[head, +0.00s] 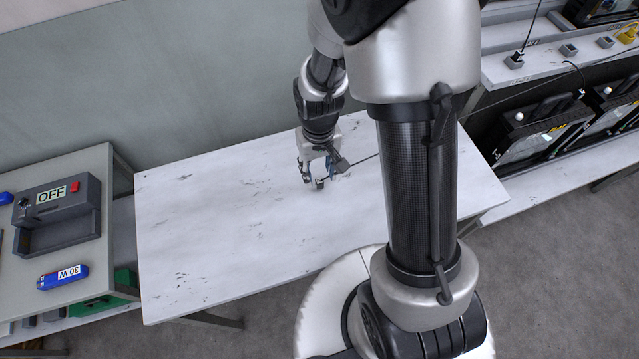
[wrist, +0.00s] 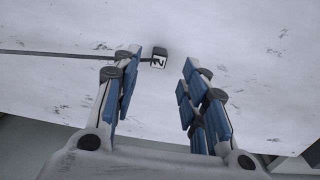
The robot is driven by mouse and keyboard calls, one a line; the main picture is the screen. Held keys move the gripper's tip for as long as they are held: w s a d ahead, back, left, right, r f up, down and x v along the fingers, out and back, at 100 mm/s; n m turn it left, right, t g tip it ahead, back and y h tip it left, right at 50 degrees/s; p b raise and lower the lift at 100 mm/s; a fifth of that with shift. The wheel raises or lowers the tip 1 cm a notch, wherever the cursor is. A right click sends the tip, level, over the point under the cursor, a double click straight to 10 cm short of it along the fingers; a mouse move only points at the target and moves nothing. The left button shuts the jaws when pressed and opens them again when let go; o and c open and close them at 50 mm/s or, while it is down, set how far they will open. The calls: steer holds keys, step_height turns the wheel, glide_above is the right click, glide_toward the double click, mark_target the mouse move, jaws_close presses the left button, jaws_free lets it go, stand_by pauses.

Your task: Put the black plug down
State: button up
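The black plug (wrist: 159,58), with a white label reading "2", shows in the wrist view against the white table top (head: 215,235). A dark cable (wrist: 60,53) runs from it to the left in that view. My gripper (wrist: 162,62) is open, with blue-padded fingers on either side of the plug near the fingertips. A gap shows between the plug and the right finger; the left fingertip is close to it, and I cannot tell whether they touch. In the head view my gripper (head: 318,180) is low over the table, and the plug is hard to make out there.
A grey device marked "OFF" (head: 58,222) and a blue "30 W" item (head: 62,277) are on the left bench. Floodlight housings (head: 540,132) stand on the right shelf, with small sockets (head: 514,62) above. The table's left half is clear.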

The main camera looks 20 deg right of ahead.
mark_target(320, 180)
step_height(320, 180, down, 4)
steer(key=shift+d+f+b, duration=0.1)
steer(key=shift+b, duration=0.6)
steer(key=shift+c, duration=0.2)
jaws_close()
